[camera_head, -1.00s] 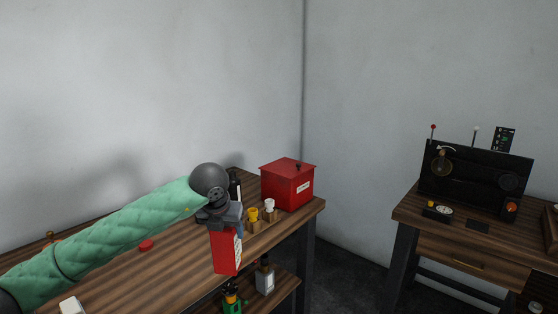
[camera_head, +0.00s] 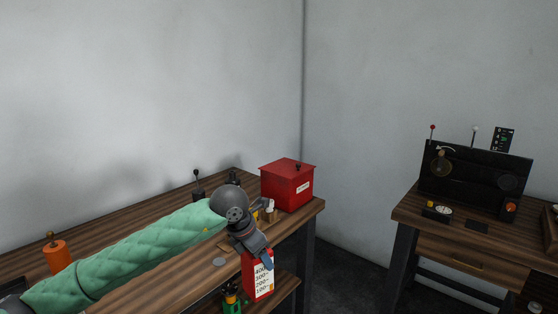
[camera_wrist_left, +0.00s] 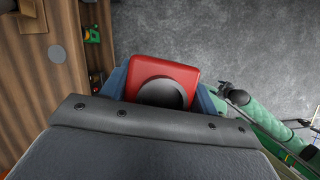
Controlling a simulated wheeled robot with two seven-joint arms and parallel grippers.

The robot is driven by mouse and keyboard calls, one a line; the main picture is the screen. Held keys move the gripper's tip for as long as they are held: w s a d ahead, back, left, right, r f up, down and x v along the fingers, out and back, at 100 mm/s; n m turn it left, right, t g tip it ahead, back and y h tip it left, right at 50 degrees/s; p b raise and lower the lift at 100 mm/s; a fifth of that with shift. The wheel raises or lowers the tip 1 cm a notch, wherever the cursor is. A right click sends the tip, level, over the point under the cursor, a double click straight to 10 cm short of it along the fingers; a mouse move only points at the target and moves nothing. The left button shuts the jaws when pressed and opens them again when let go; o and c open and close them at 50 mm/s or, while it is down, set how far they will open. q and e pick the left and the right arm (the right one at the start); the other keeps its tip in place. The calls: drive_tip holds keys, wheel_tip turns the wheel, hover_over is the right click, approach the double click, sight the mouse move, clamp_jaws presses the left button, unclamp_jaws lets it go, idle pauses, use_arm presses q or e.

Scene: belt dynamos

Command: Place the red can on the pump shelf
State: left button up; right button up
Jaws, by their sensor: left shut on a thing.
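The red can (camera_head: 258,284) hangs upright below my left gripper (camera_head: 256,256), which is shut on its top. Its pale label with black numbers faces the head camera. The can is in front of the workbench's right end, beside the lower shelf (camera_head: 285,292). A green pump-like thing (camera_head: 231,297) is on that shelf, left of the can. In the left wrist view the can's red top with a dark round cap (camera_wrist_left: 162,92) sits between the blue-grey fingers. A green sleeved arm of mine (camera_wrist_left: 262,122) shows at right, its dark end too small to read.
The wooden bench (camera_head: 150,288) bears a red box (camera_head: 288,186), an orange canister (camera_head: 56,255), and a black lever (camera_head: 198,188). A second table (camera_head: 450,240) with a black panel (camera_head: 475,180) stands at right. Open floor (camera_head: 345,275) lies between the tables.

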sight(263, 287)
use_arm(q)
drive_tip(key=s+f+m+g, duration=0.1)
drive_tip(key=f+m, duration=0.1)
drive_tip(key=m, duration=0.1)
drive_tip(key=s+f+m+g, duration=0.1)
drive_tip(key=s+f+m, duration=0.1)
drive_tip(key=m, duration=0.2)
drive_tip(key=s+d+f+m+g, duration=0.1)
drive_tip(key=f+m+g, duration=0.1)
drive_tip(key=f+m, duration=0.1)
drive_tip(key=shift+s+m+h, duration=0.35)
drive_tip(key=shift+m+h, duration=0.05)
drive_tip(key=shift+m, duration=0.1)
drive_tip(key=s+f+m+g+y, duration=0.4)
drive_tip(key=s+f+m, duration=0.45)
drive_tip(key=m, duration=0.85)
drive_tip(key=w+a+f+n, duration=0.1)
drive_tip(key=a, duration=0.7)
drive_tip(key=w+a+f+n+t, duration=0.1)
drive_tip(key=a, duration=0.7)
drive_tip(key=shift+w+a+n, duration=0.25)
drive_tip(key=shift+w+n, duration=0.05)
use_arm(e)
drive_tip(key=shift+w+r, duration=0.25)
drive_tip(key=shift+w, duration=0.5)
